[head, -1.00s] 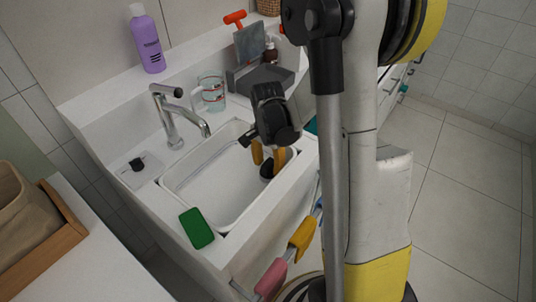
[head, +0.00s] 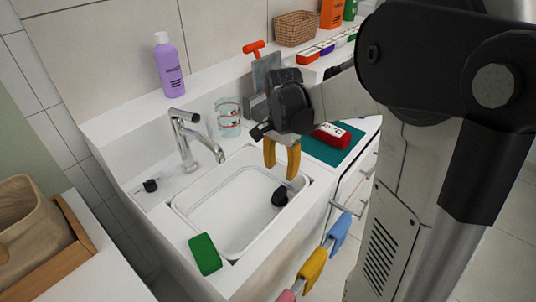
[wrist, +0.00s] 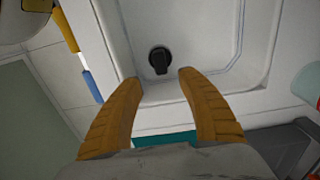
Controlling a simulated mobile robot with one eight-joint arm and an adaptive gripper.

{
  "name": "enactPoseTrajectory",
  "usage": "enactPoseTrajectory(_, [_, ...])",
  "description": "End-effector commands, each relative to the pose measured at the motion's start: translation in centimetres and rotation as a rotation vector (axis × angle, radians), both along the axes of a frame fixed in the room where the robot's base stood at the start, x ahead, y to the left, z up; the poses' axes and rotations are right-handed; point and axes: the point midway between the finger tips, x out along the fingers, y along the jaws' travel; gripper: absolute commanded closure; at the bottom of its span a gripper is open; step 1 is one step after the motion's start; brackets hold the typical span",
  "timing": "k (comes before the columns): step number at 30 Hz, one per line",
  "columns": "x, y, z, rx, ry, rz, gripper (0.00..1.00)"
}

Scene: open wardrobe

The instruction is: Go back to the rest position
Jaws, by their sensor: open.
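My gripper (head: 282,156) is open and empty, with its two orange-brown fingers pointing down above the right end of the white sink basin (head: 225,212). In the wrist view my gripper (wrist: 158,75) shows both fingers spread apart with nothing between them. A small black object (head: 280,196) lies in the basin, below and apart from the fingers. In the wrist view the black object (wrist: 159,60) shows just beyond the fingertips.
A faucet (head: 190,140), a glass (head: 228,118) and a purple bottle (head: 169,66) stand behind the basin. A green sponge (head: 205,254) lies on the front rim. A red object (head: 332,134) lies on a teal mat (head: 334,152) to the right. Colored cloths hang in front.

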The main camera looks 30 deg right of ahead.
Motion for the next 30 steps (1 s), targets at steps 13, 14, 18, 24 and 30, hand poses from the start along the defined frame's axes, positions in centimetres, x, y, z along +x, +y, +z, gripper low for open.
enactPoseTrajectory(13, [-1.5, 2.6, 2.6, -0.028, -0.088, 0.184, 0.53])
enactPoseTrajectory(14, [-1.8, 3.2, 3.2, -0.036, -0.108, 0.228, 0.53])
enactPoseTrajectory(18, [-3.8, 5.9, 5.4, -0.083, -0.209, 0.447, 0.53])
enactPoseTrajectory(24, [-6.8, 9.3, 7.3, -0.175, -0.349, 0.754, 0.53])
enactPoseTrajectory(30, [-9.5, 12.0, 8.0, -0.281, -0.469, 1.019, 0.53])
